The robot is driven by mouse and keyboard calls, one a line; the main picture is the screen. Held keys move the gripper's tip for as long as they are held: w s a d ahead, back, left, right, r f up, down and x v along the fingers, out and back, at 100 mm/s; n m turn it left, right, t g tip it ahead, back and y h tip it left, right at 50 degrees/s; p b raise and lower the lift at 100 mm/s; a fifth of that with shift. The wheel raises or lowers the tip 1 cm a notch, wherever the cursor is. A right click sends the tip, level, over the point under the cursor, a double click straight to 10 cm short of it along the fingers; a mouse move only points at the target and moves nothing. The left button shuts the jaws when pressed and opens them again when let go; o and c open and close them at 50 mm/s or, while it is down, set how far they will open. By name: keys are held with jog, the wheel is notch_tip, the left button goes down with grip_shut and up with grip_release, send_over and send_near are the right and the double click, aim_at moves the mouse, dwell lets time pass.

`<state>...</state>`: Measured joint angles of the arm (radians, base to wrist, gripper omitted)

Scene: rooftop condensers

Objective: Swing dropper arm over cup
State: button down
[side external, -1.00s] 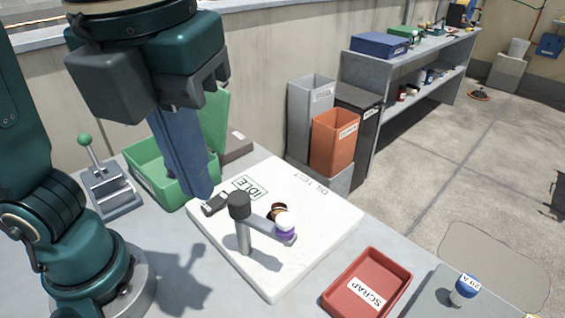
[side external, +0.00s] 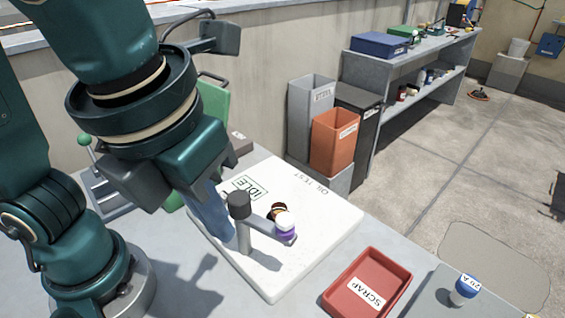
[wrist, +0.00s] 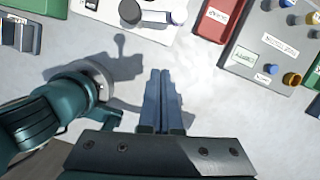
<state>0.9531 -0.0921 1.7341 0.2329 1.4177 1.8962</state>
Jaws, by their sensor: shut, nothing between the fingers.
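The dropper stand has a grey post with a dark round cap (side external: 239,205) on the white board. Its arm (side external: 262,228) reaches right to a white and purple dropper head (side external: 285,226). A small dark, brownish round object (side external: 277,210), perhaps the cup, is partly hidden behind the head. My gripper (side external: 228,240) is shut and empty, its blue fingers pointing down just left of the post; whether they touch it I cannot tell. In the wrist view the shut fingers (wrist: 160,72) are below the cap (wrist: 130,11) and the white head (wrist: 180,16), with a gap in the picture.
The white board (side external: 300,265) carries IDLE and OIL TEST markings. A red SCRAP tray (side external: 367,284) is to its right, then a grey panel with a blue knob (side external: 463,289). A green bin (side external: 214,105) and a green-knobbed lever (side external: 85,141) are behind my arm. Tall bins stand behind.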

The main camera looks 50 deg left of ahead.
aim_at(273, 230)
jog(key=w+a+f, duration=0.1)
jog(key=w+f, duration=0.4)
jog(key=f, duration=0.2)
jog(key=shift+w+a+f, duration=0.3)
jog(key=shift+w+f, duration=0.05)
jog(key=shift+f, duration=0.05)
jog(key=shift+w+d+n, duration=0.1)
jog(key=shift+w+n, duration=0.35)
jog(key=shift+n, duration=0.45)
jog(key=w+n, duration=0.1)
jog(key=n, duration=0.1)
jog(key=shift+w+n+g+y, duration=0.2)
jog(key=shift+n+g+y, duration=0.1)
jog(key=shift+y, duration=0.1)
jog(key=shift+w+a+n+g+y, duration=0.2)
jog(key=shift+w+a+n+g, duration=0.4)
jog(key=shift+n, duration=1.2)
jog(key=shift+w+a+n+g+y, duration=0.3)
jog(key=shift+w+n, duration=0.6)
jog(key=shift+n, duration=0.9)
jog(key=shift+w+a+n+g+y, duration=0.15)
jog(key=shift+w+a+n, duration=0.55)
jog(key=shift+n, duration=1.1)
jog(key=shift+w, duration=0.1)
